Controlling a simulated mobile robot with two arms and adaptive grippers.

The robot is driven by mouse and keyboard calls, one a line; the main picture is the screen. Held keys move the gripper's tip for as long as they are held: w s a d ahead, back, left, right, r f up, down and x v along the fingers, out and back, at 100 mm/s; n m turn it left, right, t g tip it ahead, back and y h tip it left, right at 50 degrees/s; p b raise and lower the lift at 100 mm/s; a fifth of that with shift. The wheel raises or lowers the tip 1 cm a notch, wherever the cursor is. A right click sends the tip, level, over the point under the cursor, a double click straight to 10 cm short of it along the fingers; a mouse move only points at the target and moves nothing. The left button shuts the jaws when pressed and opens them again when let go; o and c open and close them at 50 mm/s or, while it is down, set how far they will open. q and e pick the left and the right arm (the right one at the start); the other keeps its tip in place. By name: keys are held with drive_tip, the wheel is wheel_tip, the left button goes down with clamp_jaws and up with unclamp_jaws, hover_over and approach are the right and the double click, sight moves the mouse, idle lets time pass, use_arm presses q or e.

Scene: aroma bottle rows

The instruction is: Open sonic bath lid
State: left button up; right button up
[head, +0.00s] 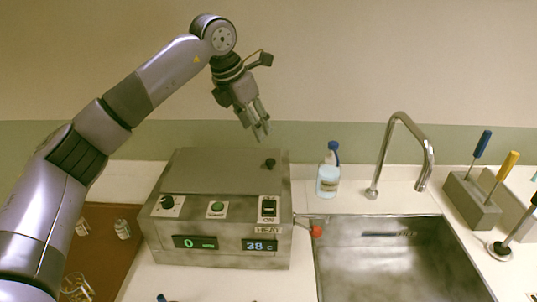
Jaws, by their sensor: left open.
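The sonic bath (218,240) is a grey metal box on the counter, left of the sink. Its flat lid (212,172) is down on top, with a small dark knob (269,163) near its right side. The front panel has a dial, a green button, a switch and displays reading 0 and 38. My left gripper (261,134) is open and empty, pointing down above the back right of the lid, apart from the knob. My right gripper is not in view.
A blue-capped bottle (328,176) stands behind the sink (400,258), near the tall faucet (402,150). A red-tipped drain valve (316,231) sticks out at the bath's right. A tool holder (470,201) is at the right. Small vials (122,229) sit on a brown tray (104,262) at left.

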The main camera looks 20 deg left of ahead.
sight(270, 161)
use_arm(q)
drive_tip(key=p+x, duration=0.3)
drive_tip(key=x, duration=0.9)
drive_tip(key=shift+w+d+f, duration=0.1)
drive_tip(key=shift+w+f, duration=0.1)
drive_tip(key=shift+f, duration=0.1)
drive_tip(key=shift+c, duration=0.5)
clamp_jaws()
